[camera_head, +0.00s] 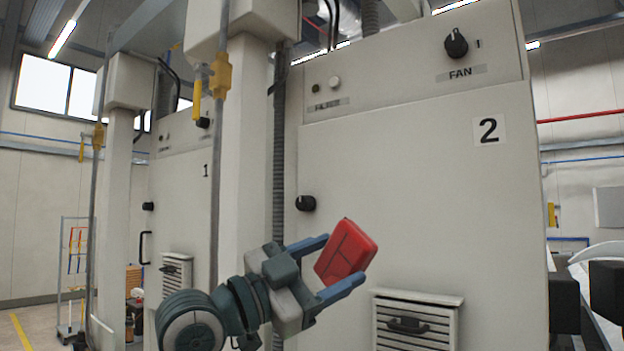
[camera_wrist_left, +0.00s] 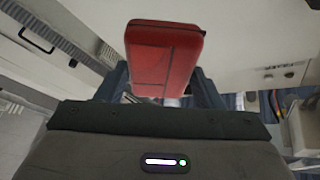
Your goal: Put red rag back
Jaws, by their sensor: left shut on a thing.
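The red rag (camera_head: 346,251) looks like a folded red block with crease lines. My left gripper (camera_head: 341,262) is shut on it and holds it tilted in the air in front of the cabinet marked 2. The rag also shows in the left wrist view (camera_wrist_left: 163,57), between the blue fingers at the top middle. My right gripper cannot be made out in the head view; dark parts at the right edge are cut off.
The cabinet (camera_head: 440,210) marked 2 has a FAN knob (camera_head: 456,44), a small black knob (camera_head: 305,203) and a louvred vent with a handle (camera_head: 408,324). Cabinet 1 (camera_head: 181,235) stands behind at left. A rack (camera_head: 73,270) with hanging coloured items stands at far left.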

